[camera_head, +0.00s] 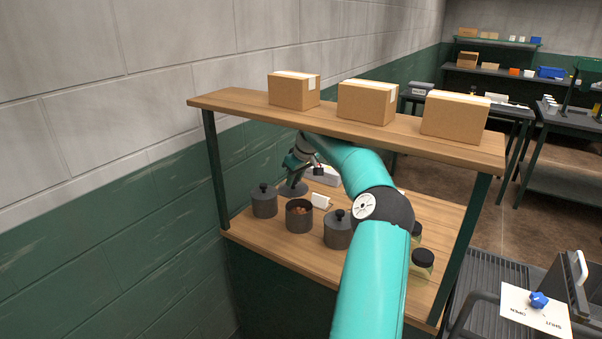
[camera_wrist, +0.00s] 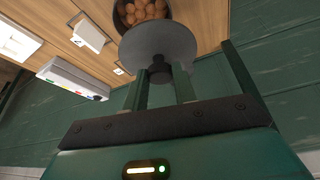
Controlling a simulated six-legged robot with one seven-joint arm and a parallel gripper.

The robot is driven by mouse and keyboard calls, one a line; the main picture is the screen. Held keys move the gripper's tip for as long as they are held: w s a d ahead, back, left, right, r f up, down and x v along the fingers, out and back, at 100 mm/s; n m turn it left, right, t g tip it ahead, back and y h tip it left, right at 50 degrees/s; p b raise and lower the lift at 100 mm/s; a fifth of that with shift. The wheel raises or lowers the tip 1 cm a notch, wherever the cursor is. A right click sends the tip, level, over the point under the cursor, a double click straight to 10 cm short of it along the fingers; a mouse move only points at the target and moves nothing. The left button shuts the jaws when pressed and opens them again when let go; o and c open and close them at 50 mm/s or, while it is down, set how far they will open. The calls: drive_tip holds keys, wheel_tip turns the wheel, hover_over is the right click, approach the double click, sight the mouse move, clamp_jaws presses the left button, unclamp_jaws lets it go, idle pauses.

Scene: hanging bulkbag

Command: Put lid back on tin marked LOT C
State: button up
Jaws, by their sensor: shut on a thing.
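My gripper (camera_head: 292,175) is shut on the knob of a round grey lid (camera_wrist: 158,44), seen close in the wrist view. In the head view the lid (camera_head: 294,189) is behind the open tin. The open dark tin (camera_head: 299,219) stands on the lower shelf with brown round pieces inside. In the wrist view the lid overlaps the near edge of this tin (camera_wrist: 142,13); they appear apart. A lidded tin (camera_head: 264,205) stands to its left and another lidded tin (camera_head: 338,232) to its right. No LOT marking is readable.
A small white card stand (camera_head: 321,201) is beside the open tin, with a white box (camera_head: 325,176) behind. Dark-lidded jars (camera_head: 421,262) stand at right, near my arm. The upper shelf (camera_head: 330,122) carries cardboard boxes (camera_head: 367,101) and limits room above.

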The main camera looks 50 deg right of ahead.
sight(303, 189)
drive_tip(key=shift+s+d+f, duration=0.1)
drive_tip(key=shift+d, duration=0.65)
drive_tip(key=shift+s+r, duration=0.25)
drive_tip(key=shift+s, duration=0.25)
drive_tip(key=shift+w+d+f, duration=0.1)
drive_tip(key=shift+w+f, duration=0.15)
drive_tip(key=shift+f, duration=0.4)
drive_tip(key=shift+s+f, duration=0.2)
drive_tip(key=shift+f, duration=0.4)
drive_tip(key=shift+w+f, duration=0.2)
drive_tip(key=shift+f, duration=1.8)
drive_tip(key=shift+s+r, duration=0.15)
drive_tip(key=shift+s, duration=0.1)
drive_tip(key=shift+f, duration=0.25)
